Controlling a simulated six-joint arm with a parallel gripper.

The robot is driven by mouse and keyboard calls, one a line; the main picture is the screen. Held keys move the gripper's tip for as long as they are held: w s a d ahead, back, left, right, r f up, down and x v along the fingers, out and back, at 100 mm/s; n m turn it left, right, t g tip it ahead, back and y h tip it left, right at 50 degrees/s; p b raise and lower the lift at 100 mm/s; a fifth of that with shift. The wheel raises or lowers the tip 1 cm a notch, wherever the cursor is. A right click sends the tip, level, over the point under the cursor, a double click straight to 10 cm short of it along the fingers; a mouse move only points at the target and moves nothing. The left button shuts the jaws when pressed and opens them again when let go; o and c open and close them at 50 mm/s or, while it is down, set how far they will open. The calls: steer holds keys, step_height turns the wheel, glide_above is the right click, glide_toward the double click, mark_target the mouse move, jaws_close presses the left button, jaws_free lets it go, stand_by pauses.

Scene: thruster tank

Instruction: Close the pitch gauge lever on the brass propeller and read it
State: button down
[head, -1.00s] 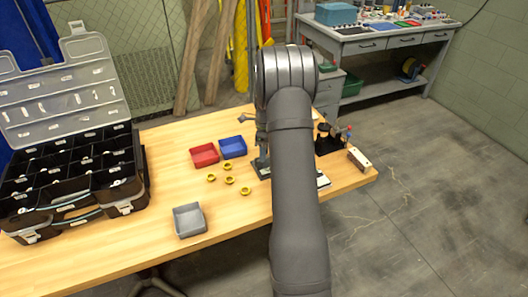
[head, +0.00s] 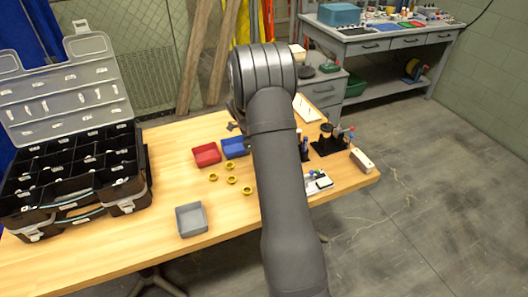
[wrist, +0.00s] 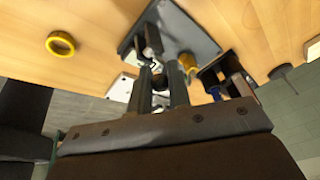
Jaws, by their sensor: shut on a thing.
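My gripper (wrist: 159,70) shows in the wrist view, its two fingers shut on a dark grey part that looks like the pitch gauge lever (wrist: 152,38). This part stands out over a grey base plate (wrist: 192,24). A gold-coloured piece (wrist: 187,61), perhaps the brass propeller, is just right of the fingers and partly hidden by them. I cannot read the gauge or tell the lever's angle. In the head view my arm hides the gripper and most of the gauge.
Several brass rings (head: 231,180) lie near a red tray (head: 207,155), a blue tray (head: 234,147) and a grey tray (head: 191,219). A black compartment case (head: 75,180) fills the left. A black tool stand (head: 330,140) and a pale block (head: 361,160) are at right.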

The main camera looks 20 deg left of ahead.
stand_by(0.3)
steer(key=c, duration=1.4)
jaws_free()
steer(key=shift+o, duration=0.2)
steer(key=v, duration=1.7)
steer(key=shift+s+a+r, duration=0.15)
steer(key=shift+s+a, duration=0.05)
steer(key=shift+s, duration=0.05)
